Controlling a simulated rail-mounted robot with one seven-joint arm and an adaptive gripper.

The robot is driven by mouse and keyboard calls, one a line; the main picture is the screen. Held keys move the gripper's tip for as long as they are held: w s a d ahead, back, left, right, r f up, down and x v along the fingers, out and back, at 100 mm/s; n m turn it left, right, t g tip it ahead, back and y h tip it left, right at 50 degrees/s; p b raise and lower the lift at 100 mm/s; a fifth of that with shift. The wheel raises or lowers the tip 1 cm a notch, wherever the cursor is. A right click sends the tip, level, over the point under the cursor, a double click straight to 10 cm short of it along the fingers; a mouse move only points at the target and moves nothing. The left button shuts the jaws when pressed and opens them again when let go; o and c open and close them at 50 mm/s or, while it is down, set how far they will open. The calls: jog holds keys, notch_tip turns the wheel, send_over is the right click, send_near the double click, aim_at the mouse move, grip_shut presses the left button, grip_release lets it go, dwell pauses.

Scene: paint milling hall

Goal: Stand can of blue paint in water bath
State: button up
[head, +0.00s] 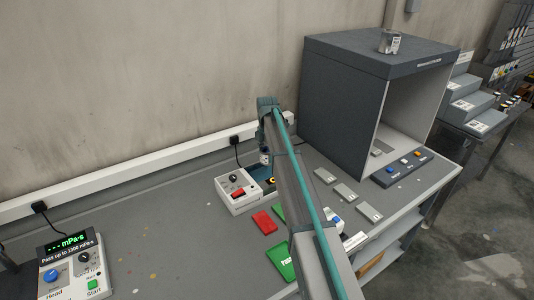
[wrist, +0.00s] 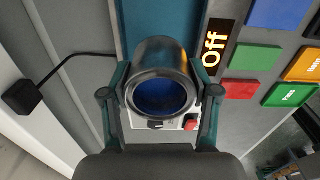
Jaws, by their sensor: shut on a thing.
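The can of blue paint (wrist: 160,52) is an open metal can with dark blue paint inside. My gripper (wrist: 160,100) is shut on it, one finger on each side. The water bath (head: 238,192) is a white unit with a knob and red switch, beside the wall. In the wrist view its blue basin (wrist: 128,22) shows behind the can, next to an "Off" display. The can appears over or within the basin area; I cannot tell how high its base is. In the head view my arm hides most of the gripper and basin.
Red and green plates (head: 264,222) lie right of the bath. A viscometer unit (head: 72,268) stands at front left. A dark grey booth (head: 345,100) stands at the right with another can (head: 389,42) on top. The bench between the viscometer and bath is clear.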

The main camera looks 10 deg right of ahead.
jog(key=shift+f+b, duration=1.35)
jog(key=shift+f, duration=1.85)
jog(key=shift+f, duration=0.6)
jog(key=o, duration=1.3)
jog(key=shift+o, duration=0.2)
jog(key=shift+r, duration=0.1)
